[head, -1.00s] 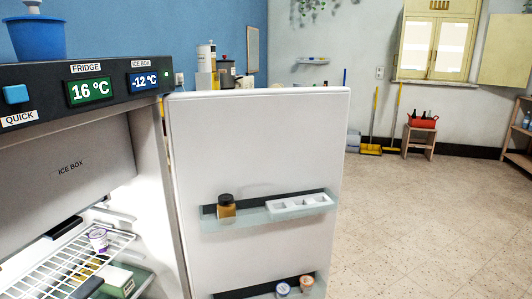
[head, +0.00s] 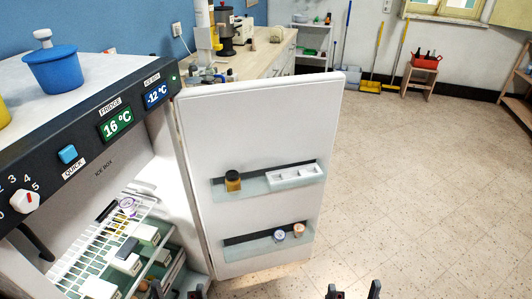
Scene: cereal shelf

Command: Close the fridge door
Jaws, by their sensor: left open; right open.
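The white fridge door (head: 262,130) stands wide open in the head view, hinged at its left edge, with its inner face towards me. Its upper rack (head: 265,187) holds a dark-lidded jar and a white egg tray. Its lower rack (head: 255,249) holds two small cups. The open fridge (head: 150,185) is on the left, with a wire shelf and several packages inside. Only the fingertips of my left gripper (head: 176,292) and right gripper (head: 353,292) show at the bottom edge. Both are open and empty, in front of the door and apart from it.
A counter (head: 262,52) with kitchen items lies behind the door. The tiled floor (head: 420,180) to the right is clear. A stool (head: 415,82) stands at the far wall.

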